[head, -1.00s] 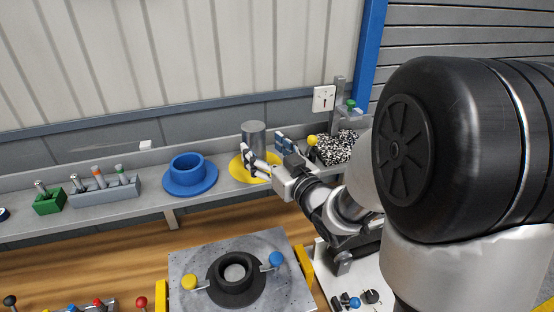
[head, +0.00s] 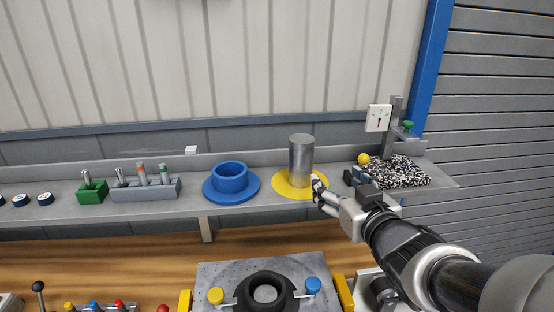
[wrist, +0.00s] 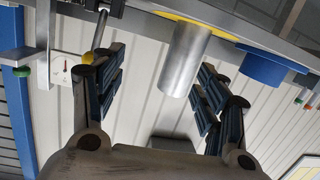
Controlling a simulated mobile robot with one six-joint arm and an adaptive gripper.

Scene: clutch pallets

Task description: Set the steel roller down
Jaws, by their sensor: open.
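The steel roller (head: 301,158) stands upright on the yellow disc (head: 283,190) on the shelf. It also shows upside down in the wrist view (wrist: 181,62), beyond the fingers, with the yellow disc (wrist: 208,20) behind it. My gripper (head: 335,181) is open and empty, in front of the roller and to its right. In the wrist view, the two fingers of my gripper (wrist: 160,68) are spread wide, and the roller appears nearer the right finger. The gripper looks clear of the roller, though one finger overlaps the disc's edge in the head view.
A blue flanged ring (head: 230,183) sits left of the disc. Further left are a grey holder (head: 146,190) and a green block (head: 93,193). A fixture plate (head: 225,268) lies below.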

